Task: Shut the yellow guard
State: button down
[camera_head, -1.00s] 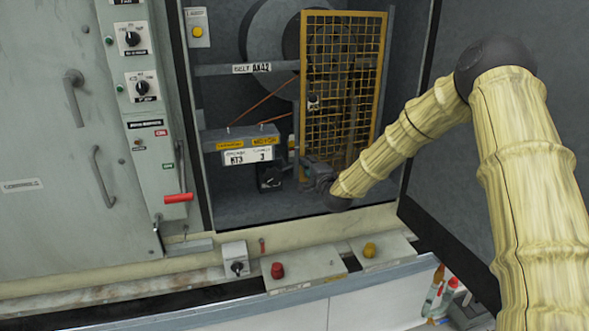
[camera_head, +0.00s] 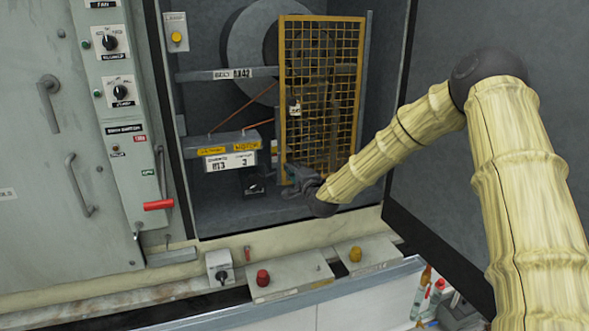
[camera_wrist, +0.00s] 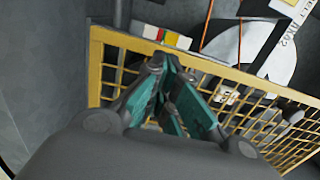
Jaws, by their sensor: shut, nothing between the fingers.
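The yellow guard (camera_head: 322,95) is an upright mesh panel in a yellow frame, in the right part of the open cabinet bay. It stands in front of part of a large grey wheel (camera_head: 248,50). My gripper (camera_head: 292,172) is low at the guard's lower left edge, partly hidden by my own wrist. In the wrist view the guard's frame (camera_wrist: 95,70) crosses the picture behind my gripper (camera_wrist: 164,62). Its teal-padded fingers are shut with nothing between them. The fingertips overlap the frame bar; I cannot tell whether they touch it.
The dark cabinet door (camera_head: 455,200) stands open at right, beside my arm. A red-handled lever (camera_head: 158,205) is at left. Red (camera_head: 262,278) and yellow (camera_head: 355,254) buttons are on the front ledge.

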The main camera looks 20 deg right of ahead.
jog(key=s+b, duration=0.3)
jog(key=s, duration=0.8)
jog(key=s+a+f+n+g, duration=0.35)
jog(key=s+f, duration=0.35)
jog(key=f, duration=0.5)
jog(key=s+a+f+n+g+y, duration=0.1)
jog(key=s+a+f+n+g, duration=0.25)
jog(key=s+f, duration=0.6)
jog(key=s+a+f+n+g, duration=0.3)
jog(key=s+a+f, duration=0.15)
jog(key=f, duration=0.85)
jog(key=s+f+n+g, duration=0.2)
jog(key=s+f, duration=0.2)
jog(key=s, duration=0.7)
jog(key=s+f+n+g+h, duration=0.1)
jog(key=s+f+n+g, duration=0.2)
jog(key=s, duration=0.8)
jog(key=s+f+n+g, duration=0.2)
jog(key=s+f, duration=0.4)
jog(key=s, duration=0.5)
jog(key=shift+d+f+g, duration=0.25)
jog(key=shift+g, duration=0.25)
